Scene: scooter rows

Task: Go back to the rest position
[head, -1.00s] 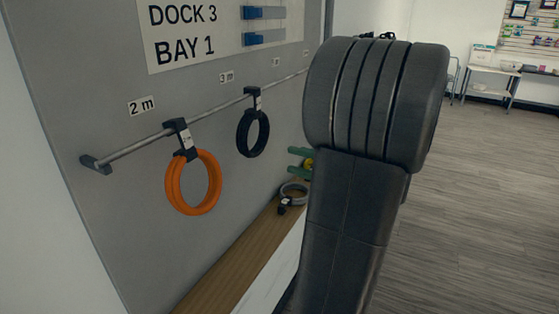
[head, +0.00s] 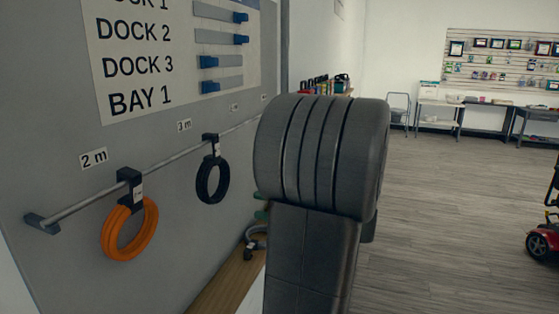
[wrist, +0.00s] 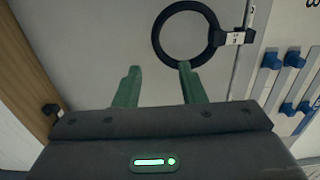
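My gripper (wrist: 158,88) shows in the wrist view with its two green fingers apart and nothing between them. A black cable coil (wrist: 158,32) hangs beyond the fingertips in that view, its ring close to the right fingertip; I cannot tell whether they touch. In the head view my dark arm covers the middle of the picture and hides most of the gripper. The black coil (head: 200,184) hangs from the rail under the 3 m label, left of my arm.
An orange coil (head: 107,246) hangs from the rail (head: 75,209) under the 2 m label. A board (head: 150,95) with blue sliders is above. A wooden ledge (head: 216,290) runs below. A red scooter (head: 549,232) stands at far right; the floor (head: 450,215) between is open.

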